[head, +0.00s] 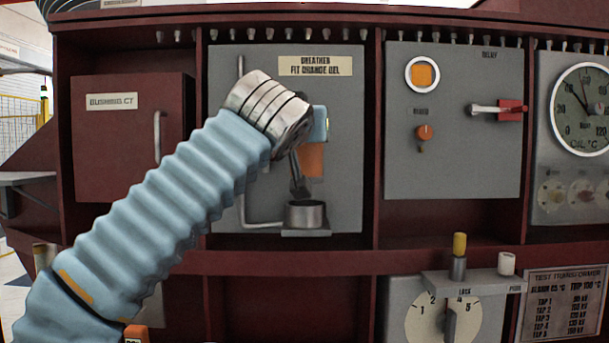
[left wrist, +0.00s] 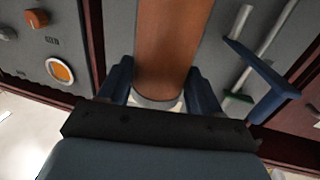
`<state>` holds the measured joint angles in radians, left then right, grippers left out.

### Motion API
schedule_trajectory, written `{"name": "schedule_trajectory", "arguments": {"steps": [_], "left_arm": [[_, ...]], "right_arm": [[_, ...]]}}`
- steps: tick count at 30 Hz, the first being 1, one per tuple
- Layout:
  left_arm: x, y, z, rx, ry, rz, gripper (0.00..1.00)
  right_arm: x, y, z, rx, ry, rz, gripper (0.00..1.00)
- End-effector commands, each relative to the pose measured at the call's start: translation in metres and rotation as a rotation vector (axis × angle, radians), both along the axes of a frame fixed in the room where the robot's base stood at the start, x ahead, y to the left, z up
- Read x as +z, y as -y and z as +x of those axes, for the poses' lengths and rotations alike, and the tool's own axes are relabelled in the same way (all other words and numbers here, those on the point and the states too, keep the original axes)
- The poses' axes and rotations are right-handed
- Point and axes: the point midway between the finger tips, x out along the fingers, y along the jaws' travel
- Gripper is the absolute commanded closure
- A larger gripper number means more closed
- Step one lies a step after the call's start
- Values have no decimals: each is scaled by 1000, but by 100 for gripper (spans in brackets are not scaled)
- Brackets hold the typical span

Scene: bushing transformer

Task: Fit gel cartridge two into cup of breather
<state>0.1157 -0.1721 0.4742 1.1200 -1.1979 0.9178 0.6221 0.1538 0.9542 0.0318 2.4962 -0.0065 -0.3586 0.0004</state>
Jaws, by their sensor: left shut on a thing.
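The orange gel cartridge (head: 312,158) is held by my left gripper (head: 300,180) in front of the breather panel (head: 342,110). In the left wrist view the cartridge (left wrist: 168,45) fills the space between the two fingers of my left gripper (left wrist: 160,85), which is shut on it. The breather's cup (head: 305,214) is a round metal cup on a small bracket, just below the gripper's fingers. The cartridge appears above the cup and apart from it. My left wrist partly covers the cartridge and the panel. My right gripper is not in view.
A vertical pipe (head: 241,185) runs beside the cup and bends towards it. The red cabinet's divider (head: 373,150) stands to the right, with the relay panel (head: 455,165) beyond. A ledge (head: 340,262) runs below the cup. A tap dial (head: 443,315) sits lower right.

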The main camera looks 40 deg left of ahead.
Motion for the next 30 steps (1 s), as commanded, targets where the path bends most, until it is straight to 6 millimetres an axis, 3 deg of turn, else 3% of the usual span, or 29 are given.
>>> {"name": "schedule_trajectory", "arguments": {"steps": [3,13,19,26,27,30], "left_arm": [[-20,-10,11,2,0,1,97],[-43,-22,26,0,0,1,97],[-76,-25,30,2,-5,-1,100],[-85,-27,33,6,-15,-7,100],[-86,-27,33,7,-17,-8,35],[-85,-27,33,6,-15,-7,19]], "right_arm": [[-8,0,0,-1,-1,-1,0],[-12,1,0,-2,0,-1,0],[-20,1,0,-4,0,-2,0],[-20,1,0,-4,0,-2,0],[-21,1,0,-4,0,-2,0],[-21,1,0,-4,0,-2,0]]}}
